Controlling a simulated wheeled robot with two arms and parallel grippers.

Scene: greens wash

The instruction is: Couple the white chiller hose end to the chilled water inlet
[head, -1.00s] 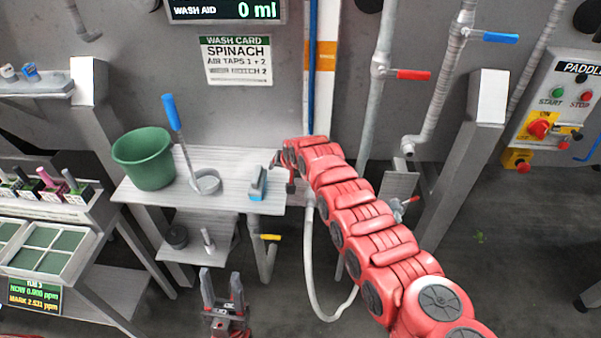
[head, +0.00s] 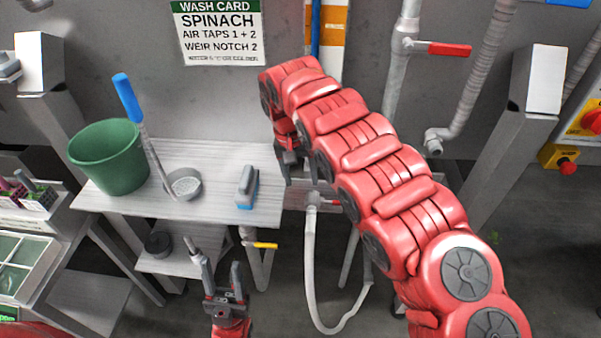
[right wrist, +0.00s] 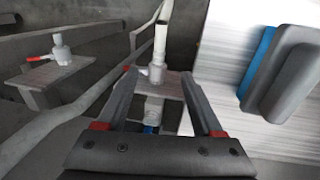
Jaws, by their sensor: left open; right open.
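The white chiller hose (head: 309,260) hangs in a loop beside the bench, its upper end (head: 312,198) at a small bracket just right of the bench. My right gripper (head: 297,176) is open, pointing down just above and left of that end. In the right wrist view a pale upright fitting (right wrist: 157,72) with a white tube shows between the open fingers, not gripped; I cannot tell its depth. A fitting with a red lever (right wrist: 62,52), possibly the inlet, stands on another bracket at left; my right arm hides that area in the head view. My left gripper (head: 219,280) is open and empty, low in front.
The bench (head: 225,160) holds a green bucket (head: 110,157), a blue-handled ladle (head: 184,184) and a blue-grey brush (head: 247,187) close to my right gripper. A yellow-handled valve (head: 262,245) sits under its edge. A red-handled pipe valve (head: 447,48) is above right.

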